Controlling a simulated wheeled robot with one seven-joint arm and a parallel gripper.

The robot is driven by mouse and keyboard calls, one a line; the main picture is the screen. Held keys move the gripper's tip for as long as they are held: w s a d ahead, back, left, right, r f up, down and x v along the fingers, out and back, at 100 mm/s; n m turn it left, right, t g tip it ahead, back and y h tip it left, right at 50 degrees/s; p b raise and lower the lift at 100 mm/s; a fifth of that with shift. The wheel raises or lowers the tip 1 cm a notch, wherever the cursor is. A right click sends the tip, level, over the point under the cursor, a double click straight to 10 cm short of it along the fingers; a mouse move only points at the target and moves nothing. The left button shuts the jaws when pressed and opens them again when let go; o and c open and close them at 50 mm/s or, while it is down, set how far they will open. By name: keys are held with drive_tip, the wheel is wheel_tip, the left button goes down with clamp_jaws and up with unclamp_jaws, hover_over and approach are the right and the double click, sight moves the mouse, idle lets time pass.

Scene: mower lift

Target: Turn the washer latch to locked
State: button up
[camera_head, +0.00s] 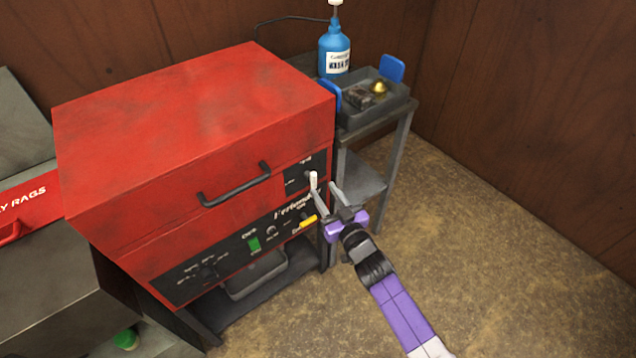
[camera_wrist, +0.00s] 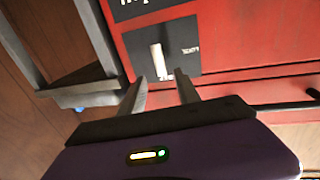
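The red parts washer (camera_head: 190,140) stands at the left with its lid down. Its latch is a white lever (camera_head: 313,180) on a small black plate (camera_head: 297,180) at the right end of the front. In the head view the lever stands about upright. The wrist view shows the white lever (camera_wrist: 157,58) just beyond the fingertips and between their lines. My gripper (camera_head: 326,184) is open in front of the latch, also seen in the wrist view (camera_wrist: 160,82). I cannot tell whether a finger touches the lever. The plate's small lettering is too blurred to read.
A dark lid handle (camera_head: 235,185) is left of the latch. Below are a yellow lever (camera_head: 307,222) and a green switch (camera_head: 254,244). A grey cart (camera_head: 362,180) with a tray and a blue bottle (camera_head: 334,52) stands behind right. The floor at right is clear.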

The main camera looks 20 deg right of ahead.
sight(315, 179)
drive_tip(key=shift+w+a+b, duration=0.2)
drive_tip(key=shift+w+b, duration=0.5)
drive_tip(key=shift+w, duration=0.7)
drive_tip(key=shift+w+a+b, duration=0.2)
drive_tip(key=shift+w+b, duration=0.5)
drive_tip(key=shift+w, duration=0.7)
clamp_jaws()
